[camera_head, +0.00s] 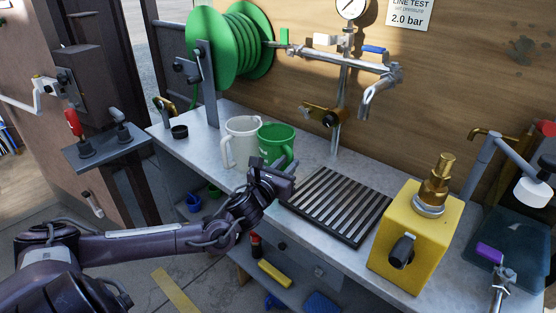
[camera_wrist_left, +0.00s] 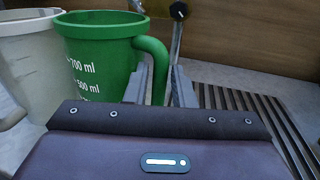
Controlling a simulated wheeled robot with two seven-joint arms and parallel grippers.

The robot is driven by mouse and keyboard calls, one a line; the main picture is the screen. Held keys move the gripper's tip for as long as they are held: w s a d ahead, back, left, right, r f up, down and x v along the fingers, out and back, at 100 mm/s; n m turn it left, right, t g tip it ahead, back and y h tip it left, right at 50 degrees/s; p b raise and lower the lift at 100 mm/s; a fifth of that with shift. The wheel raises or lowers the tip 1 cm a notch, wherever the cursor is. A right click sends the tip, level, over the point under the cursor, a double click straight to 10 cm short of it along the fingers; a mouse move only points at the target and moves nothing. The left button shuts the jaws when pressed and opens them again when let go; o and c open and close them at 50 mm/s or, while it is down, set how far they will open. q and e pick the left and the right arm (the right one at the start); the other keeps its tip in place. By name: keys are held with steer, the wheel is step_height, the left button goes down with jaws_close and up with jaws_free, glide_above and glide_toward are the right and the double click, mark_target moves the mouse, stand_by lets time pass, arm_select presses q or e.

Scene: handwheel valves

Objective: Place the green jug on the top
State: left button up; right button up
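The green jug (camera_head: 277,143) stands upright on the grey bench top (camera_head: 208,157), touching or very close to a white jug (camera_head: 241,140) on its left. In the left wrist view the green jug (camera_wrist_left: 95,60) shows white volume marks, and its handle (camera_wrist_left: 156,62) faces right. My left gripper (camera_head: 283,168) is at the jug's near right side, by the handle. In the wrist view its two fingers (camera_wrist_left: 160,88) are apart, with the handle between them and a gap beside it. The jug's lower part is hidden by the gripper. My right gripper is not in view.
A black slatted drain grate (camera_head: 338,205) lies right of the jug, below a metal tap (camera_head: 380,92). A yellow block (camera_head: 415,240) with a brass fitting stands further right. A green hose reel (camera_head: 230,45) rises behind the jugs. A shelf lies under the bench.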

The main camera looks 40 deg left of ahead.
arm_select(q)
steer(key=shift+w+a+f, duration=0.1)
steer(key=shift+w, duration=1.05)
jaws_close()
